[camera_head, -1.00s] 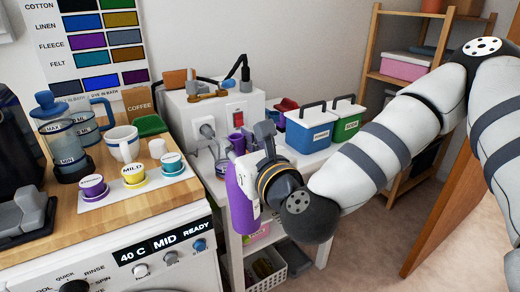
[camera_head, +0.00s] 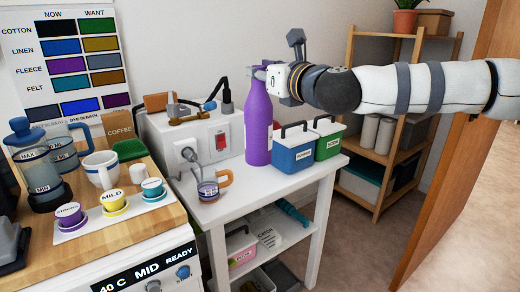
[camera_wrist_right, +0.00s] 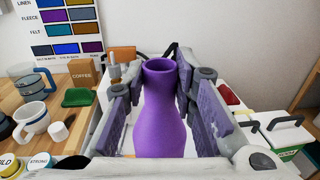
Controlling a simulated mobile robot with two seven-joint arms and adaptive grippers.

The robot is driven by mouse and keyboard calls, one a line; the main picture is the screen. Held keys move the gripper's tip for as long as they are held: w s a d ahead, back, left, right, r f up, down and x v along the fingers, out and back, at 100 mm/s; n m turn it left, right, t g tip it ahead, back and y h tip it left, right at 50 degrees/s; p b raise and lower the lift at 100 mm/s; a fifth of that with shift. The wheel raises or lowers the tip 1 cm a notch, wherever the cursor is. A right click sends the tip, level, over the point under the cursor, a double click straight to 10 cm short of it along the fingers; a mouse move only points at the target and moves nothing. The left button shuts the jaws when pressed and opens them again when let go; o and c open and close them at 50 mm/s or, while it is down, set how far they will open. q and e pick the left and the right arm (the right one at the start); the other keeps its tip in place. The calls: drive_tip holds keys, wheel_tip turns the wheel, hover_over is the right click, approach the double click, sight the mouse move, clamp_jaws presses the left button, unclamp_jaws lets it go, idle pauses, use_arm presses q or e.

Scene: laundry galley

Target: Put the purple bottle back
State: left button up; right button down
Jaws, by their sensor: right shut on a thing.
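The purple bottle (camera_head: 258,125) is upright over the back of the white side table (camera_head: 215,212), beside the white socket box. My right gripper (camera_head: 267,73) comes in from the right and is shut on its upper part. In the right wrist view, the bottle (camera_wrist_right: 160,112) stands between the two finger pads of the gripper (camera_wrist_right: 160,98), with its round top showing. I cannot tell whether its base touches the table. My left gripper is not in view.
The blue bin (camera_head: 292,152) and green bin (camera_head: 328,140) stand just right of the bottle. The table's front middle is clear. A wooden shelf (camera_head: 378,150) stands behind right.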

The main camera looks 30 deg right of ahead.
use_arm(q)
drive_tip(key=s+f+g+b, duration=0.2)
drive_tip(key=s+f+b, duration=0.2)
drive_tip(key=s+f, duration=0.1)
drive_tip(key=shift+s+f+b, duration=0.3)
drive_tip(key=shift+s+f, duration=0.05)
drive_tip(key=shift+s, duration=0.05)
use_arm(e)
drive_tip(key=w+d+f, duration=0.6)
drive_tip(key=w+f, duration=0.5)
drive_tip(key=f, duration=0.1)
drive_tip(key=shift+d+f, duration=0.25)
drive_tip(key=shift+d, duration=0.15)
drive_tip(key=shift+w, duration=0.1)
drive_tip(key=shift+f, duration=0.25)
drive_tip(key=c, duration=1.6)
unclamp_jaws()
drive_tip(key=shift+f, duration=0.1)
drive_tip(key=shift+c, duration=0.2)
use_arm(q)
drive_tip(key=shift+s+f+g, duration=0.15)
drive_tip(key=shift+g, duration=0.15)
use_arm(e)
drive_tip(key=o, duration=0.3)
